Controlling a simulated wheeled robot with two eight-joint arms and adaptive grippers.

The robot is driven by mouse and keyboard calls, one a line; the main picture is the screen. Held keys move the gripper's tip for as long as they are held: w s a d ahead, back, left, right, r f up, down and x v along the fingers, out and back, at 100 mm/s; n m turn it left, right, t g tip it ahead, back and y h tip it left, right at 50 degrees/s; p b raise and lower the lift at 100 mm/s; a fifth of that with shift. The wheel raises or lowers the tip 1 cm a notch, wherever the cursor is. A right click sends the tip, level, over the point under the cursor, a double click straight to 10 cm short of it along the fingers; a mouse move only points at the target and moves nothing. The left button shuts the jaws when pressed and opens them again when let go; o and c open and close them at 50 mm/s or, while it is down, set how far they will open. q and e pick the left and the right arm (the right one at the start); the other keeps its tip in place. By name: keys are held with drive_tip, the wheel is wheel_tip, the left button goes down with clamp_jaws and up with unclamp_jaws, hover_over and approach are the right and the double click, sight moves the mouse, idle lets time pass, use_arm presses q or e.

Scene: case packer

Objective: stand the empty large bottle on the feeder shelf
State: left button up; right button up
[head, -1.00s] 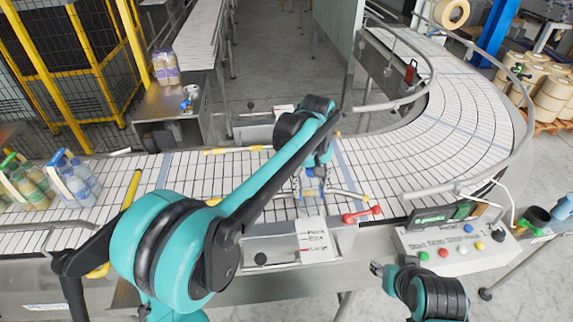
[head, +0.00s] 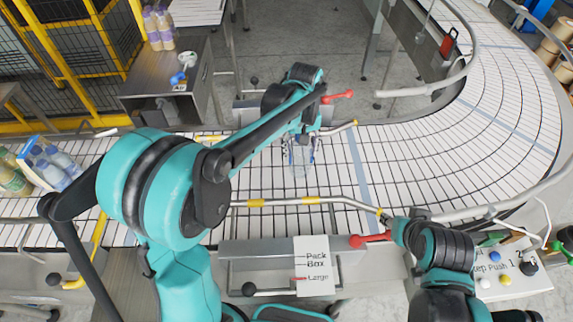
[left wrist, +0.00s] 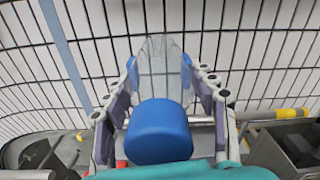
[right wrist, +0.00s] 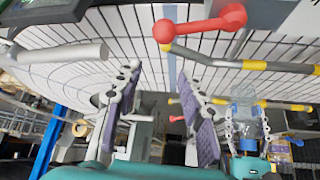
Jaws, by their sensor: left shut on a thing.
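My left gripper (head: 300,135) is shut on a clear, empty-looking bottle (head: 300,160) and holds it over the white conveyor, cap end up. In the left wrist view the round blue cap (left wrist: 160,131) is between the fingers, with the see-through body (left wrist: 160,70) beyond it. The bottle also shows in the right wrist view (right wrist: 243,98). Whether its base touches the belt I cannot tell. My right gripper (right wrist: 160,100) is open and empty near the front rail. A grey steel stand (head: 150,85) is at the back left; I cannot tell whether it is the feeder shelf.
The white slatted conveyor (head: 420,150) curves away to the right. A guide rail (head: 325,199) with yellow sleeves and red knobs runs along its front. Bottle packs (head: 55,165) stand on the left. A "Pack Box Large" sign (head: 312,265) and a button panel (head: 510,285) are in front.

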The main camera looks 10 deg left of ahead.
drive_tip(key=shift+w+r, duration=0.15)
drive_tip(key=shift+r, duration=0.1)
use_arm(q)
drive_tip(key=a+f, duration=0.1)
drive_tip(key=f, duration=0.1)
drive_tip(key=s+a+f, duration=0.1)
drive_tip(key=f, duration=0.1)
drive_tip(key=a+f, duration=0.2)
drive_tip(key=shift+s+f, duration=0.25)
drive_tip(key=shift+f, duration=0.15)
drive_tip(key=shift+s, duration=0.1)
drive_tip(key=shift+f, duration=0.15)
use_arm(e)
drive_tip(key=shift+f, duration=0.25)
use_arm(q)
drive_tip(key=o, duration=1.1)
use_arm(e)
drive_tip(key=shift+r, duration=0.1)
